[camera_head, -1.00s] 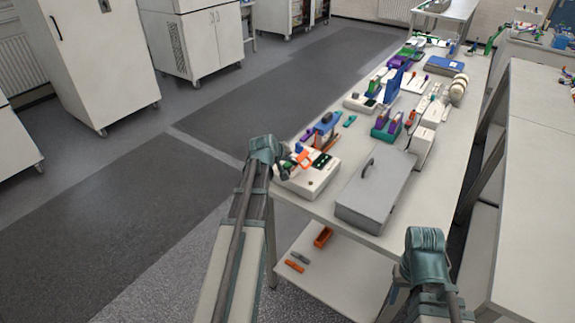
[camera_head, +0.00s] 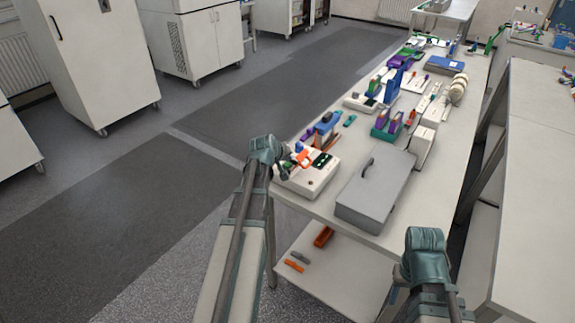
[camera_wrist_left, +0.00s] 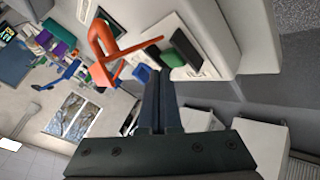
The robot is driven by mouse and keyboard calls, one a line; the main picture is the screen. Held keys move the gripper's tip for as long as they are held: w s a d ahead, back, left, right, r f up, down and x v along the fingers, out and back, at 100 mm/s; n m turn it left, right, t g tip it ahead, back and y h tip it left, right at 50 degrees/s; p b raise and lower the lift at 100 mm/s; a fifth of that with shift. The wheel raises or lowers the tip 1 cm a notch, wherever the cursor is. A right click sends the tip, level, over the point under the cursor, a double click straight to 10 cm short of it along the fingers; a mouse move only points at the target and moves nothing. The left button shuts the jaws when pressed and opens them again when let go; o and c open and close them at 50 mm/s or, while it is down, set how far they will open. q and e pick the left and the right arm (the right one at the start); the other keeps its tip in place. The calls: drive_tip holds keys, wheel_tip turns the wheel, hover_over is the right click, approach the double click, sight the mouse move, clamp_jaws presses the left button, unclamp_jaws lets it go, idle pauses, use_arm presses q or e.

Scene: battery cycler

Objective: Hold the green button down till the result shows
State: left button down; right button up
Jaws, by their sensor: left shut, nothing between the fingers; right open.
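The battery cycler (camera_head: 318,181) is a pale box with a dark panel on top, at the near left corner of the bench. In the left wrist view a green part (camera_wrist_left: 172,57) beside a dark panel shows just ahead of my left fingertips; I cannot tell for sure that it is the button. My left gripper (camera_wrist_left: 157,78) is shut and empty, over the cycler's near left side in the head view. Whether the fingertips touch anything is unclear. My right arm is at lower right in the head view; its fingers are not visible. No readable result shows.
An orange clamp-like part (camera_wrist_left: 104,46) is close beside my left fingertips. A grey lidded case (camera_head: 372,196) stands right of the cycler. Several small devices crowd the bench behind. The floor at left is clear.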

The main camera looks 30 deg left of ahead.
sight(287, 166)
use_arm(q)
drive_tip(key=shift+f, duration=0.3)
drive_tip(key=shift+f+b, duration=0.4)
drive_tip(key=shift+b, duration=0.2)
idle(0.4)
drive_tip(key=shift+r, duration=0.1)
idle(4.0)
drive_tip(key=shift+r+p, duration=0.75)
drive_tip(key=shift+p, duration=0.1)
wheel_tip(287, 166, up, 5)
drive_tip(key=p, duration=0.5)
idle(0.3)
